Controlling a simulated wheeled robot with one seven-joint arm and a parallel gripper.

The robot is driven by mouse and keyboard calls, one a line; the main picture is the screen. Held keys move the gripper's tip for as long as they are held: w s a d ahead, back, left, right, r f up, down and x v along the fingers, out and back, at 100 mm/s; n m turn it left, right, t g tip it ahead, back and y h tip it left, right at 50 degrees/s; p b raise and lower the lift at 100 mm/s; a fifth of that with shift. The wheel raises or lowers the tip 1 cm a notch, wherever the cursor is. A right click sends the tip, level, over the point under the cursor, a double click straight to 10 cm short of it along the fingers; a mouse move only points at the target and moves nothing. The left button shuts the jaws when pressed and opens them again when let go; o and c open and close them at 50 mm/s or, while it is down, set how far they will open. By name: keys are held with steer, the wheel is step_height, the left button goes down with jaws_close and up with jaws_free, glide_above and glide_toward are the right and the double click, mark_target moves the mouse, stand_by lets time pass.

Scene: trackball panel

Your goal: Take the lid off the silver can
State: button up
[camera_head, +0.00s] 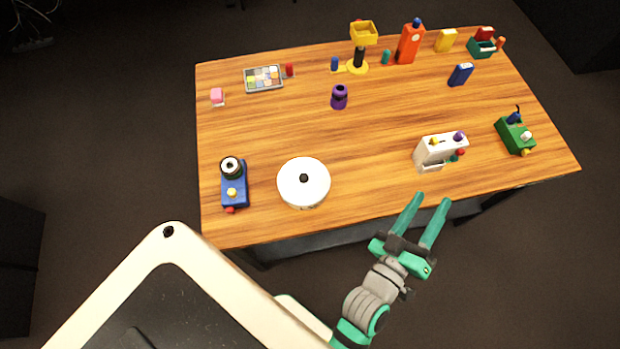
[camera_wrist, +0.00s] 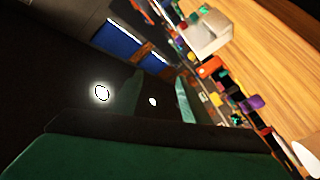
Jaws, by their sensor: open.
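The silver can (camera_head: 303,199) stands near the front edge of the wooden table, left of centre in the head view. It looks white and round, and its lid (camera_head: 318,178), with a black knob in the middle, covers its top. My gripper (camera_head: 432,198) is open and empty, at the table's front edge, right of the can and well apart from it. In the wrist view a pale round shape at the lower right corner may be the can; I cannot tell. Most of the can's side is hidden under the lid from above.
A blue device (camera_head: 235,190) stands left of the can. A white box with coloured knobs (camera_head: 432,152) stands beyond my gripper. A purple object (camera_head: 339,97) is mid-table. Several small items line the back. The wood right of the can is clear.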

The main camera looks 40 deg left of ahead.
steer(key=w+d+r+m+h, duration=0.25)
steer(key=w+r+h, duration=0.2)
steer(key=r, duration=0.35)
steer(key=w+d+r+m+g+h, duration=0.1)
steer(key=w+r+m+h, duration=0.3)
steer(key=r, duration=0.4)
steer(key=w+d+r+m+h, duration=0.1)
steer(key=w+d+r+h, duration=0.1)
steer(key=w+r+h, duration=0.35)
steer(key=g+y, duration=1.3)
steer(key=g, duration=0.5)
glide_above(304, 177)
steer(key=f, duration=2.4)
steer(key=shift+d, duration=0.25)
steer(key=shift+a+f, duration=0.15)
steer(key=shift+f, duration=1.4)
steer(key=shift+a+f, duration=0.15)
steer(key=shift+f, duration=1.4)
jaws_close()
